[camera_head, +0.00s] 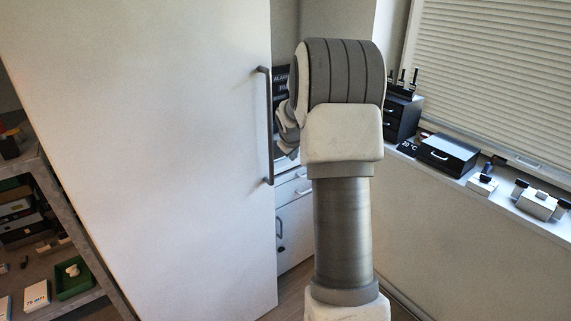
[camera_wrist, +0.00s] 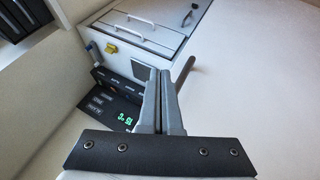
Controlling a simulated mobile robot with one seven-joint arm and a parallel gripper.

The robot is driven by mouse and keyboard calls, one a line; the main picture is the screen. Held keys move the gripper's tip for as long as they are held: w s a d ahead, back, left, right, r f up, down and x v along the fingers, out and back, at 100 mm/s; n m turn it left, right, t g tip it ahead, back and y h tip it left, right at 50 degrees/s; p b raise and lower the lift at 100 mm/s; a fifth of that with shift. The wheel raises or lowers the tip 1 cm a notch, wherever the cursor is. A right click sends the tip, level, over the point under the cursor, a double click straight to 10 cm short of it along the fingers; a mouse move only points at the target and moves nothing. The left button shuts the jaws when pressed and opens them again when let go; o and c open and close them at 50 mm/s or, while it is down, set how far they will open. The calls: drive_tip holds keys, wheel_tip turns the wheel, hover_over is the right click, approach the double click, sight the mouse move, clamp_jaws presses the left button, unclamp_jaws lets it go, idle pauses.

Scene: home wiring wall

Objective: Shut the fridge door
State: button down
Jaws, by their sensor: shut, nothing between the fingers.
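The fridge door (camera_head: 150,150) is a large white panel filling the left half of the head view. Its dark grey bar handle (camera_head: 268,125) stands upright near its right edge. In the wrist view a white surface, apparently the door (camera_wrist: 265,90), fills the right side, with the dark handle (camera_wrist: 186,70) just right of my fingers. My gripper (camera_wrist: 162,74) is shut and empty, its fingers close together. I cannot tell whether it touches the handle. The fridge's inside is not visible.
White drawers (camera_head: 294,190) show beyond the door's right edge. The wrist view shows a black panel with green digits (camera_wrist: 124,119) and a white cabinet (camera_wrist: 140,42). A ledge (camera_head: 470,178) with small boxes runs along the right wall. A shelf (camera_head: 55,190) stands at left.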

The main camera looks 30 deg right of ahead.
drive_tip(key=shift+s+d+r, duration=0.2)
drive_tip(key=shift+s+r, duration=0.2)
drive_tip(key=shift+r, duration=0.25)
drive_tip(key=shift+s+d+r, duration=0.25)
drive_tip(key=shift+s+r, duration=0.15)
drive_tip(key=shift+r, duration=0.2)
drive_tip(key=shift+s+d+r, duration=0.2)
drive_tip(key=shift+s+r, duration=0.2)
drive_tip(key=shift+r, duration=0.25)
